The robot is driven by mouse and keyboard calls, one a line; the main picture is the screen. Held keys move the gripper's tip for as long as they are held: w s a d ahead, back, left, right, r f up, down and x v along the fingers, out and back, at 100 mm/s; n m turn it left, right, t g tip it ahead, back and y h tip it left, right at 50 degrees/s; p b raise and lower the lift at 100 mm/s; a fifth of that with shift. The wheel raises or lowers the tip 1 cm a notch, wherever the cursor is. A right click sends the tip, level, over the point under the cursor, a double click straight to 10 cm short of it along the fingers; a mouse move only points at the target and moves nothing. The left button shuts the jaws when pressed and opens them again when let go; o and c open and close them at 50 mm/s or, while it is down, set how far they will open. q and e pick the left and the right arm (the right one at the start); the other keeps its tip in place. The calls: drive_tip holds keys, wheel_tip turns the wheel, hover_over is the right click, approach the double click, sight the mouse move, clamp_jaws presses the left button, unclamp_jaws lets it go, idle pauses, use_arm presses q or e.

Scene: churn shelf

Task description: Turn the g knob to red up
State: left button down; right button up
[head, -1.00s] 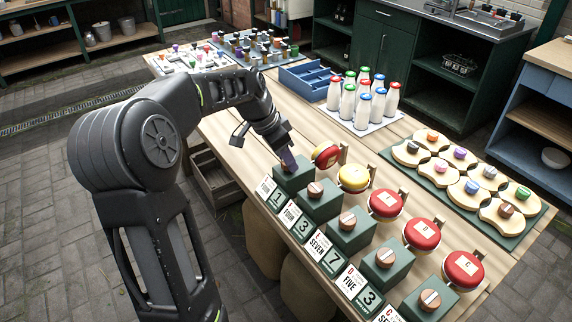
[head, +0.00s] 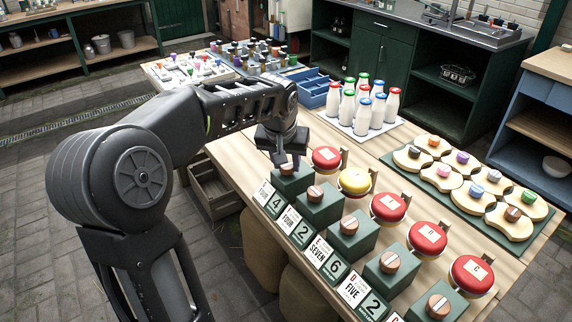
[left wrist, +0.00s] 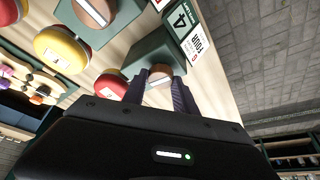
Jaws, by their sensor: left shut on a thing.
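The g knob (head: 287,169) is a round wooden knob on the farthest dark green block (head: 292,181) of the row. In the left wrist view the knob (left wrist: 160,76) sits between my two fingertips, with the card (left wrist: 194,45) lettered G and FOUR beside the block. My left gripper (head: 286,161) is shut on this knob from above and covers part of it. Behind the block, the g disc (head: 326,157) shows a full red face up. It also shows red in the left wrist view (left wrist: 111,84).
Beside it a disc (head: 355,180) shows yellow; the nearer discs (head: 388,207) show red. More knob blocks (head: 318,205) run along the table's front edge. Milk bottles (head: 362,104), a blue crate (head: 312,86) and a board of wooden pieces (head: 470,178) stand behind.

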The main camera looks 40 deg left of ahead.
sight(285, 183)
use_arm(q)
drive_tip(key=shift+n, duration=0.4)
drive_tip(key=c, duration=1)
unclamp_jaws()
drive_tip(key=v, duration=0.7)
drive_tip(key=shift+d+r, duration=0.15)
drive_tip(key=shift+r, duration=0.25)
